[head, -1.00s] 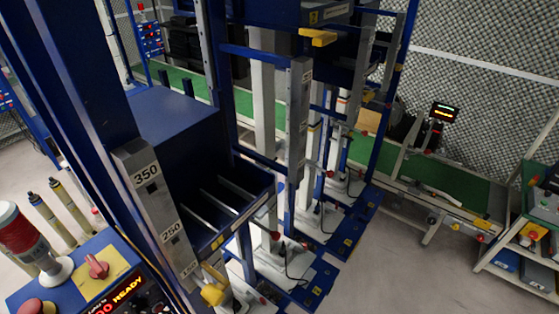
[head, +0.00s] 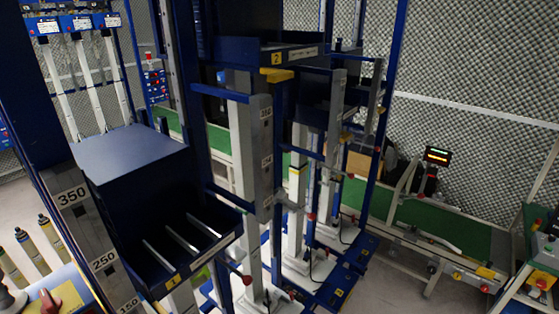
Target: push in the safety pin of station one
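Station one is the near blue frame on the left, with a dark blue bin tray (head: 215,248) whose front carries a yellow label "1" (head: 172,281). A grey post (head: 88,228) marked 350, 250 and 150 stands at its left. I cannot make out the safety pin of station one; the area under the tray's label is cut off by the bottom edge. Neither of my grippers is in view.
Station two, labelled "2" (head: 277,58), stands behind with a yellow handle (head: 277,75) under its tray. A control box with a red knob (head: 47,302) is at bottom left. A green conveyor (head: 440,222) runs behind.

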